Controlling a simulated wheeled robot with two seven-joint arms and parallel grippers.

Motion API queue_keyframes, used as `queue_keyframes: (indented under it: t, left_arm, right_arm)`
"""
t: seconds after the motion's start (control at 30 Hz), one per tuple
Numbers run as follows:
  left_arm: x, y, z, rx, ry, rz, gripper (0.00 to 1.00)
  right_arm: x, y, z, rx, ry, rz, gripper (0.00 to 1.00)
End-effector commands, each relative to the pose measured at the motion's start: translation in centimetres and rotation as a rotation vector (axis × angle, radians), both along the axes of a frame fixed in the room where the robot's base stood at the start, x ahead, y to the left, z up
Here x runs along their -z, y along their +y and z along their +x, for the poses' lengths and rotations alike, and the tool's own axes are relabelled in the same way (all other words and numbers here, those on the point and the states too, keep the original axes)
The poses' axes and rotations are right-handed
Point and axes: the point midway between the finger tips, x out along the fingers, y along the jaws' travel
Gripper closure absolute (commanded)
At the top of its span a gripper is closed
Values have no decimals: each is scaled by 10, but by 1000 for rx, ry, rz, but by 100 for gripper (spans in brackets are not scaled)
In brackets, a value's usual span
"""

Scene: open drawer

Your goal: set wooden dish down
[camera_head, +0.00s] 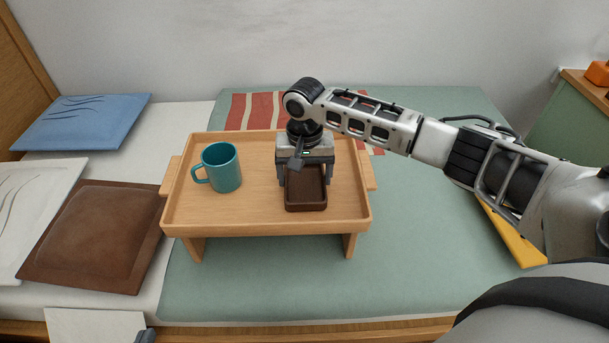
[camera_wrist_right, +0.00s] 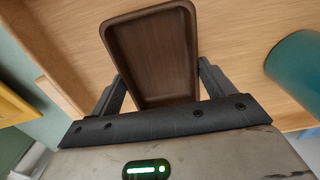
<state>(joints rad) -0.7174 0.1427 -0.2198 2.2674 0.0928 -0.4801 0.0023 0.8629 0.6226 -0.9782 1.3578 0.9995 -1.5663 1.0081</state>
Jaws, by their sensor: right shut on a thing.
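The wooden dish (camera_head: 306,196) is a small dark brown rectangular tray with a raised rim. It is empty and also shows in the right wrist view (camera_wrist_right: 152,62). My right gripper (camera_head: 305,174) is shut on the dish, with one finger at each long side. The dish is over the right half of the light wooden bed tray (camera_head: 240,215), low and close to its surface. I cannot tell whether it touches. A small dark part of my left gripper (camera_head: 146,336) shows at the bottom edge; its fingers cannot be made out.
A teal mug (camera_head: 224,168) stands on the left half of the bed tray, apart from the dish. The bed tray stands on a green bedspread (camera_head: 430,270). Brown (camera_head: 95,235), white and blue (camera_head: 85,120) cushions lie left. A yellow object (camera_head: 515,238) is partly behind my right arm.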

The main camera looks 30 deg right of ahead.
Motion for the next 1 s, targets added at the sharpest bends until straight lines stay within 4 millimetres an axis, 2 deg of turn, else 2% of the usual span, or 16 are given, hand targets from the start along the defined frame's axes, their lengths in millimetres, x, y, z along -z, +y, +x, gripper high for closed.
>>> queue_keyframes:
  t: [0.3, 0.33, 0.4, 0.7, 0.87, 1.0]
  left_arm:
    - [-4, 0, -1, 2, -1, -1, 100]
    - [-3, 0, -1, 2, -1, -1, 100]
    - [-3, 0, -1, 2, -1, -1, 100]
    - [-1, 0, -1, 2, -1, -1, 100]
    - [-7, 0, -1, 2, 2, -1, 100]
    - [-10, 0, -2, 1, 10, -2, 100]
  right_arm:
    - [1, 1, 0, -1, -1, 2, 43]
    - [2, 1, 0, -1, -1, 2, 13]
    - [2, 1, 0, -1, -1, 0, 0]
    - [-2, 0, 0, -1, -2, -1, 0]
    - [-28, 0, 1, -1, -4, 1, 0]
    - [-60, 1, 1, -2, -4, 1, 0]
